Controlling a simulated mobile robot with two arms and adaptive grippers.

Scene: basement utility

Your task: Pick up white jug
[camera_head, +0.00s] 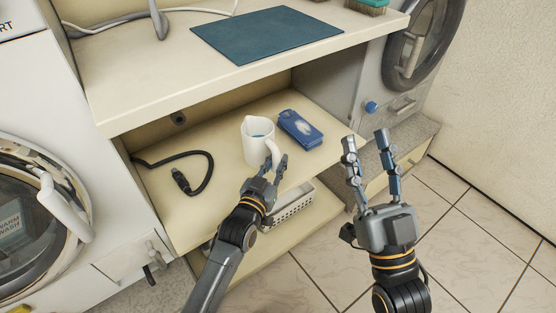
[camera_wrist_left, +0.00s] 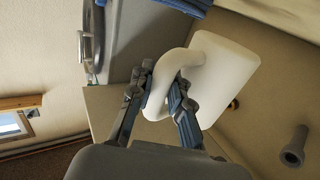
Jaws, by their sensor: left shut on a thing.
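A blue packet (camera_head: 300,129) lies right of the jug. A black hose (camera_head: 207,172) lies on the shelf (camera_head: 165,205) to the left. The counter (camera_head: 150,85) overhangs from above. A white basket (camera_head: 290,210) sits below. Washing machines stand on both sides.

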